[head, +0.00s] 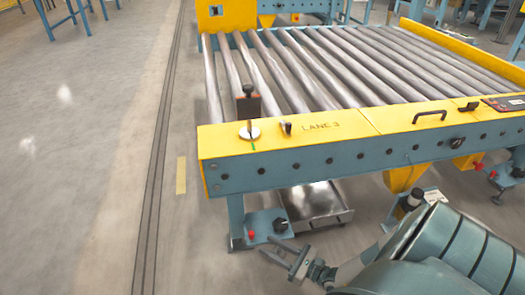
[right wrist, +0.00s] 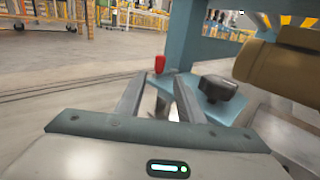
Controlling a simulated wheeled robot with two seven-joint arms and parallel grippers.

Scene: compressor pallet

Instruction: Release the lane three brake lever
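An upright brown lever with a black top (head: 249,105) stands on a white round base with a green mark, at the left end of the yellow rail labelled LANE 3 (head: 318,126). I take it to be the brake lever. My right gripper (head: 280,254) is low in front of the conveyor, below and apart from the lever. Its two fingers are spread and empty, as the right wrist view (right wrist: 160,82) also shows. The lever is not visible in the right wrist view. My left gripper is not in view.
A blue foot plate (head: 264,224) with a red knob and a black knob is close to my right gripper; the black knob (right wrist: 222,88) is also in the right wrist view. A black handle (head: 429,116) is farther right on the rail.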

